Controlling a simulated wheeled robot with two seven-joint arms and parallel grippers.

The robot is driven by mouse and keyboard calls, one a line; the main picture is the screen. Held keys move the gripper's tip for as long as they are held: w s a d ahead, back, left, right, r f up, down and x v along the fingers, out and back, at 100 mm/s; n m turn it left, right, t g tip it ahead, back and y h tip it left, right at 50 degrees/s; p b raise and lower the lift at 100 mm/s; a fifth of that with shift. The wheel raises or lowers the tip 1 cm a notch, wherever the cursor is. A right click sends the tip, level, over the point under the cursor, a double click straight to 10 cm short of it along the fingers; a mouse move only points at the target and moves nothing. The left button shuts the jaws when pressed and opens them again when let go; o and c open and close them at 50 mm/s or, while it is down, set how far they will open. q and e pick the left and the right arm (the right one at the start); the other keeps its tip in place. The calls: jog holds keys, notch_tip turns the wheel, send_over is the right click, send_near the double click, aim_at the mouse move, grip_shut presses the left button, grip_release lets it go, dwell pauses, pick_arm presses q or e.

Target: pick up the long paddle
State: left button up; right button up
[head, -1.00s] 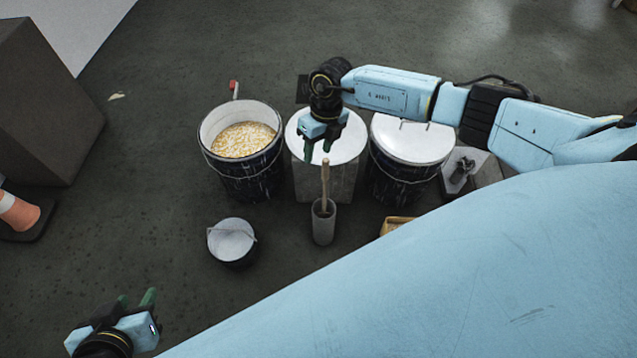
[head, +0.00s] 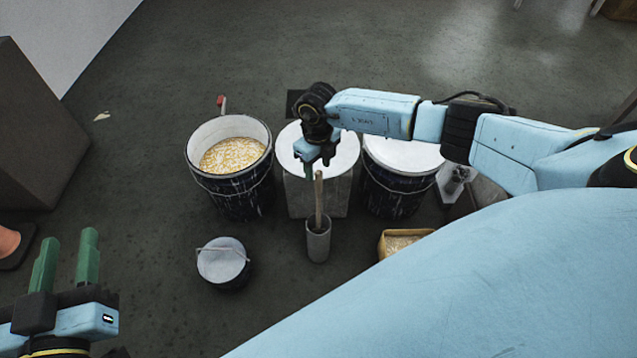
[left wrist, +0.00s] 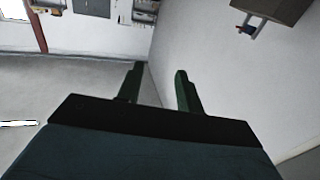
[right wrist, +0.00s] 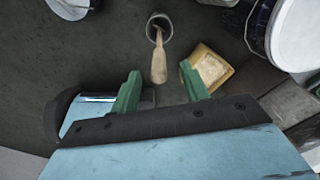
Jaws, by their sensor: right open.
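The long paddle (head: 319,196) stands upright, its lower end inside a grey cylindrical holder (head: 318,243). In the right wrist view the paddle (right wrist: 158,62) points towards the space between my fingers, with the holder's rim (right wrist: 151,22) beyond. My left gripper (head: 66,255) is open and empty at the lower left. It also shows in the left wrist view (left wrist: 157,80).
A large bucket (head: 228,190) of pale flakes stands left of a white-topped pedestal (head: 340,165). A lidded bucket (head: 403,155) stands to the right. A small lidded pail (head: 222,262) and a yellowish box (head: 385,245) flank the holder.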

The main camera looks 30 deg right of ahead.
aim_at(319, 184)
jog(key=shift+f+b, duration=0.35)
jog(key=shift+f, duration=0.6)
jog(key=f+b, duration=0.2)
jog(key=f, duration=0.1)
jog(key=shift+s+a+f, duration=0.1)
jog(key=shift+s+f, duration=0.1)
jog(key=shift+s, duration=0.15)
pick_arm(q)
jog(key=s+r+t+h+b, duration=0.1)
jog(key=s+r+t+h, duration=0.1)
jog(key=r+t, duration=0.6)
jog(key=shift+s+r+h, duration=0.3)
jog(key=shift+s+r, duration=0.1)
jog(key=shift+s, duration=0.45)
pick_arm(e)
jog(key=shift+f, duration=0.8)
pick_arm(q)
jog(key=shift+d, duration=0.1)
pick_arm(e)
grip_shut()
